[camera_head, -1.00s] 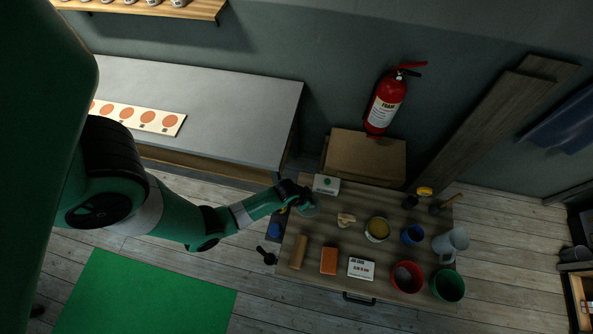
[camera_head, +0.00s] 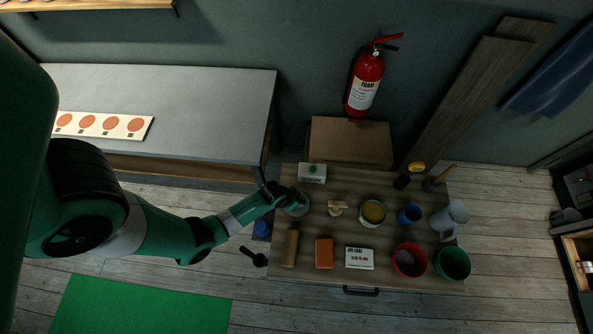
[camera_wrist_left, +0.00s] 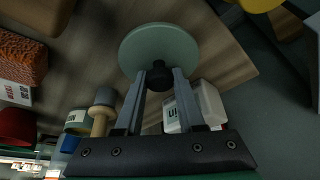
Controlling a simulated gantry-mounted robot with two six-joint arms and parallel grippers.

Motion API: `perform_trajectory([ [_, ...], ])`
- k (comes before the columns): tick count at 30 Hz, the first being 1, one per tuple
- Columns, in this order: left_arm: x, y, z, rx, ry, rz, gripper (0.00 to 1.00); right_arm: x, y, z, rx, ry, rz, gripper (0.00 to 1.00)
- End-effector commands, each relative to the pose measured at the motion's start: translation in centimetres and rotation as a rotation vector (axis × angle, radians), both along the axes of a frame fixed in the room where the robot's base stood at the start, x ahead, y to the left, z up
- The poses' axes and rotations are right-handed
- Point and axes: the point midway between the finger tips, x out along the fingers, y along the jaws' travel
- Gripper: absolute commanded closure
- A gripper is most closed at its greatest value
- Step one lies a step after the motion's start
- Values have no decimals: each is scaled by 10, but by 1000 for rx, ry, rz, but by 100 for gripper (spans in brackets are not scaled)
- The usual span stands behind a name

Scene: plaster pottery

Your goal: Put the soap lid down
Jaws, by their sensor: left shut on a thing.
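The soap lid is a pale green disc (camera_head: 297,206) with a dark knob, near the left edge of the wooden worktable (camera_head: 390,284). In the left wrist view the lid (camera_wrist_left: 150,42) lies just beyond my fingertips, with its knob between them. My left gripper (camera_head: 277,196) is shut on that knob; it also shows in the left wrist view (camera_wrist_left: 159,78). I cannot tell whether the lid touches the tabletop. My right gripper is not in view.
A blue cup (camera_head: 409,214), red bucket (camera_head: 404,260) and green bucket (camera_head: 452,263) stand to the right. A grey bench (camera_head: 190,105) is behind left.

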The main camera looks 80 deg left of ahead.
Motion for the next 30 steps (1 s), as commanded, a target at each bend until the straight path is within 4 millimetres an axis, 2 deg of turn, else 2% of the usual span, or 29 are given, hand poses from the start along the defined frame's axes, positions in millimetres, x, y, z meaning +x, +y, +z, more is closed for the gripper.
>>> perform_trajectory([
  [1,0,0,-13,0,1,0,100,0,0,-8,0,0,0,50],
  [2,0,0,-16,-1,2,0,100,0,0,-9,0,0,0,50],
  [13,0,0,-19,0,0,0,100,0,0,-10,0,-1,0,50],
  [14,0,0,-19,0,0,0,58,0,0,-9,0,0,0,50],
  [18,0,0,-18,0,0,0,33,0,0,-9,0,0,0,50],
  [26,0,0,-18,0,0,0,32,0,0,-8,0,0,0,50],
  [30,-1,-1,-8,0,-1,0,32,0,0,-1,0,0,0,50],
])
